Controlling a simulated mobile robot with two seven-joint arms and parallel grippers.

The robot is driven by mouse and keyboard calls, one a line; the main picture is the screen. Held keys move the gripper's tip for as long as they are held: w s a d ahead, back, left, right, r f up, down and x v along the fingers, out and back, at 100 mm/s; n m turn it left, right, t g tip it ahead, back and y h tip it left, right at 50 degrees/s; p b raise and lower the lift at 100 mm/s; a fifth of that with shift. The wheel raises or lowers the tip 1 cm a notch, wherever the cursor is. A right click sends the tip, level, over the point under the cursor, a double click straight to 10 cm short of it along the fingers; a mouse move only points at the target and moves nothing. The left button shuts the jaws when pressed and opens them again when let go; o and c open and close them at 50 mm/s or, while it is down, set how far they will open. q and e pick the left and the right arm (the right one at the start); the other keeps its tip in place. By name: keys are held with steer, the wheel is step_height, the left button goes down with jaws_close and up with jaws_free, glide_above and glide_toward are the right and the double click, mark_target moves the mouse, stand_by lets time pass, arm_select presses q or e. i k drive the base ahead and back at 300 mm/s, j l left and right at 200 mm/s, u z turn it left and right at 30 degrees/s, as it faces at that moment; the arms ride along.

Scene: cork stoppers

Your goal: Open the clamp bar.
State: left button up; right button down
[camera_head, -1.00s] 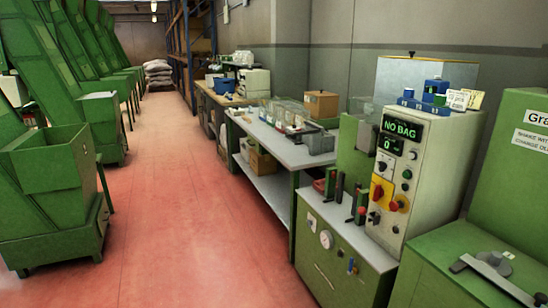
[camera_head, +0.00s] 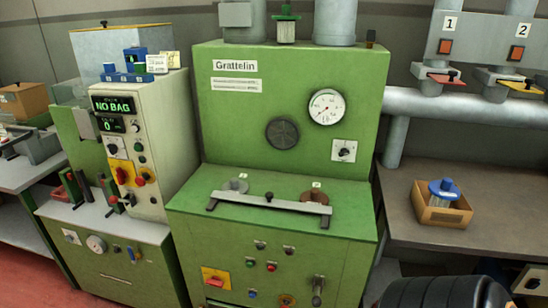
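A grey bar (camera_head: 285,204) runs across the front of the flat top of the green Grattelin machine (camera_head: 230,130). It looks like the clamp bar. It has a bracket at each end and a small dark knob near its middle. It sits low, close to the green top; I cannot tell whether it is latched. Just behind it are a grey disc (camera_head: 236,186) on the left and a brown disc (camera_head: 314,196) on the right, each with a small tag. Neither of my grippers is in view.
Left stands a cream control box (camera_head: 150,140) reading NO BAG. Right is a dark bench (camera_head: 400,190) with a cardboard box (camera_head: 440,210) holding a blue-lidded jar, below numbered levers. A black ribbed round object (camera_head: 445,292) is at the bottom right. Red floor (camera_head: 30,265) shows at lower left.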

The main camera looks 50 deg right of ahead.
mark_target(269, 201)
steer(key=z, duration=1.6)
steer(key=i, duration=0.05)
